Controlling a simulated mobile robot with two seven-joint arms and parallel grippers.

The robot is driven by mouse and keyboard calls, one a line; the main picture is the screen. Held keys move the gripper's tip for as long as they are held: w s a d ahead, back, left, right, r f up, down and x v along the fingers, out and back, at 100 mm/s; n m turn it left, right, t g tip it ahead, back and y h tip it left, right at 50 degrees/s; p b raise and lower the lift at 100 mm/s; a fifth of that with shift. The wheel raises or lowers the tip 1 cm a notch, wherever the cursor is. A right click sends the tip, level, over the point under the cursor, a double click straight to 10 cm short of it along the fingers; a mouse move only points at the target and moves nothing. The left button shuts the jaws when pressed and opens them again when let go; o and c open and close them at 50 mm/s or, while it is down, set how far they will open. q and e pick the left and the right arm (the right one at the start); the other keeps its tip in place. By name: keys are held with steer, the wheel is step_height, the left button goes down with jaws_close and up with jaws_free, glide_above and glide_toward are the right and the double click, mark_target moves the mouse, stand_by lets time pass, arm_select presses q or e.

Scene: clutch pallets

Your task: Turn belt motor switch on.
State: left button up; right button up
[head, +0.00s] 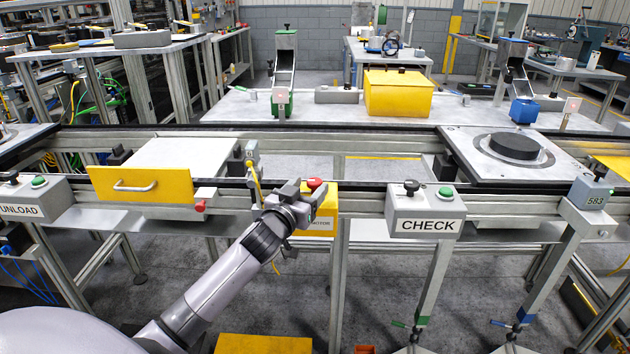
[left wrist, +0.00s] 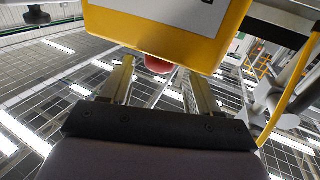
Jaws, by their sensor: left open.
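The yellow motor box (head: 327,204) is mounted on the conveyor's front rail, its label partly reading MOTOR. A red knob (head: 314,183) sits on its top. My left gripper (head: 304,194) is at the box's left front side, close to the knob and overlapping part of the box. In the left wrist view the yellow box (left wrist: 110,32) fills the top, upside down. The red knob (left wrist: 158,65) shows beneath it, between my two open fingers (left wrist: 163,85) and partly hidden by the box. No contact with the knob is visible. My right gripper is out of view.
The CHECK box (head: 425,213) with black and green controls stands on the rail to the right. The UNLOAD box (head: 30,200) is at far left. A yellow drawer front (head: 140,184) and red knob (head: 200,206) are left of the arm. A yellow cable hangs near the motor box.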

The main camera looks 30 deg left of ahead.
mark_target(311, 185)
arm_select(q)
steer(key=shift+w+a, duration=0.15)
steer(key=shift+w, duration=0.8)
steer(key=shift+w+a, duration=0.1)
steer(key=shift+w, duration=0.85)
steer(key=shift+c, duration=0.2)
steer(key=c, duration=0.9)
